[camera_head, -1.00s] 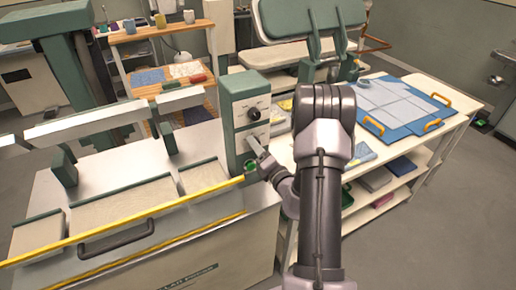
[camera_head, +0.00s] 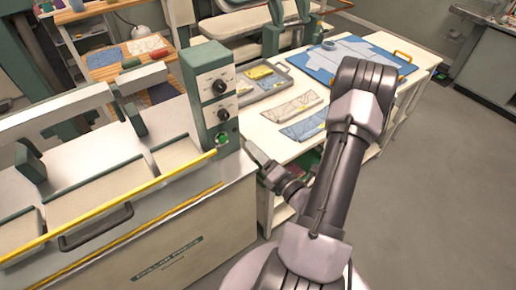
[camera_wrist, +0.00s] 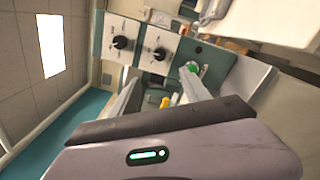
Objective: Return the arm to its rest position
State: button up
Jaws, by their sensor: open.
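My arm (camera_head: 340,170) stretches forward from the bottom of the head view, bent at a high elbow, with its forearm angled down to the left. My gripper (camera_head: 254,152) is at the front right corner of the press, just right of the green control box (camera_head: 212,95). In the wrist view, my gripper (camera_wrist: 162,88) shows two pale fingers spread apart with nothing held between them. The control box (camera_wrist: 150,45) with its two black knobs lies beyond the fingers. Whether a finger touches the press cannot be told.
The collar press (camera_head: 165,260) with a yellow front bar (camera_head: 120,205) fills the left. A white table (camera_head: 262,133) behind my arm holds a grey tray (camera_head: 262,84), folded cloths (camera_head: 292,107) and a blue board (camera_head: 318,64). Grey floor (camera_head: 455,180) is free at right.

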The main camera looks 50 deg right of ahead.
dwell(0.3)
jog(key=w+a+r+n+g+y+b, duration=0.1)
jog(key=w+a+r+n+y+b, duration=0.15)
jog(key=a+n+y, duration=0.65)
jog(key=w+a+r+n+g+y+b, duration=0.2)
jog(key=w+a+r+n+y, duration=0.15)
jog(key=a+n+y, duration=0.5)
jog(key=s+a+f+n+g+h+b, duration=0.2)
jog(key=s+a+n+g+b, duration=0.1)
jog(key=s+a+n+g, duration=0.5)
jog(key=s+a+f+n+g+h+b, duration=0.25)
jog(key=s+a+n+g, duration=0.3)
jog(key=a+n, duration=0.45)
jog(key=d+r+n+t+h+b, duration=0.1)
jog(key=n+h, duration=0.1)
jog(key=n, duration=0.1)
jog(key=d+n+t+h+b, duration=0.1)
jog(key=d+n+t+h, duration=0.1)
jog(key=n, duration=0.2)
jog(key=d+r+n+t+h+b, duration=0.1)
jog(key=d+n+t+h, duration=0.1)
jog(key=n, duration=0.2)
jog(key=shift+r+h+b, duration=0.3)
jog(key=shift+r+b, duration=0.05)
